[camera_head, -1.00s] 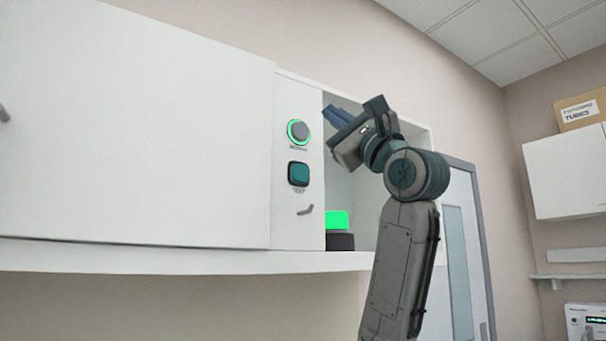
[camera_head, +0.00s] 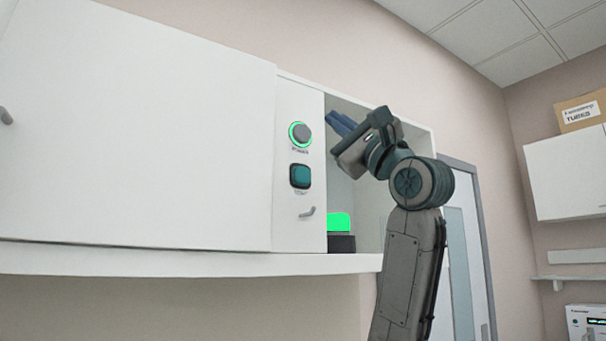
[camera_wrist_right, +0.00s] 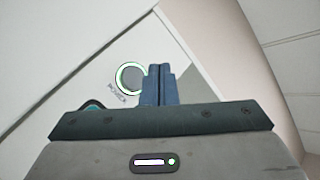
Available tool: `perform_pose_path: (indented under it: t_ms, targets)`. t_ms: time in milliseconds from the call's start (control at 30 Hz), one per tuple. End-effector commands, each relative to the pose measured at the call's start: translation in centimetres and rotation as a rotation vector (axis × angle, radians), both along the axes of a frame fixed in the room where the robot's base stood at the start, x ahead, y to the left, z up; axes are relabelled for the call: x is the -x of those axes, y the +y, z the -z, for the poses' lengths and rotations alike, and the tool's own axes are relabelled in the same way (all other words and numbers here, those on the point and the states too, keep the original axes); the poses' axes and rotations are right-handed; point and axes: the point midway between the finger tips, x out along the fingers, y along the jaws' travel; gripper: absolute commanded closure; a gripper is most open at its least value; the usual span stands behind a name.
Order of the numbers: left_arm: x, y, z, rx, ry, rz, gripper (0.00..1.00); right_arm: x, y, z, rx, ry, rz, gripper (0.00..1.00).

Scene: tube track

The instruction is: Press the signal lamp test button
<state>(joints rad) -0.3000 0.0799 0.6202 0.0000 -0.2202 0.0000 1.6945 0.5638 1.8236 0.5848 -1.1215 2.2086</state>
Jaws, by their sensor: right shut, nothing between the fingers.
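The teal square test button (camera_head: 300,176) sits on a white cabinet panel, below a round grey power button (camera_head: 300,134) with a lit green ring. A lamp with a lit green top (camera_head: 339,222) and dark base stands in the open bay to the right. My right gripper (camera_head: 338,122) is shut and empty, beside the power button and up and right of the test button, apart from both. In the right wrist view the fingers (camera_wrist_right: 158,84) are together next to the power button (camera_wrist_right: 131,77). The test button (camera_wrist_right: 92,104) is partly hidden behind the gripper body. My left gripper is not in view.
A small grey handle (camera_head: 307,212) sticks out below the test button. A large white cabinet door (camera_head: 140,130) fills the left. A white ledge (camera_head: 180,261) runs underneath. A cardboard box (camera_head: 580,112) sits on a wall cabinet at the far right.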

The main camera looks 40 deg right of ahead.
Motion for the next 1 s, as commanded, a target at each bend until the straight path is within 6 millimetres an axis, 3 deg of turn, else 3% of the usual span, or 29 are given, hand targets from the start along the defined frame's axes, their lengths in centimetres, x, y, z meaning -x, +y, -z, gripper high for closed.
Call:
perform_pose_path:
  t_ms: [233,600,1000]
  targets:
    - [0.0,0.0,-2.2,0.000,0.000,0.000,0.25,0.5,-1.5,2.8,0.183,0.013,0.031,1.00]
    - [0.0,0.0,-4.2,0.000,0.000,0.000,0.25,2.2,-0.3,7.1,0.439,0.052,0.009,1.00]
    - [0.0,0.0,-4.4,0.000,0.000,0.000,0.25,2.6,0.3,8.0,0.482,0.062,-0.005,1.00]
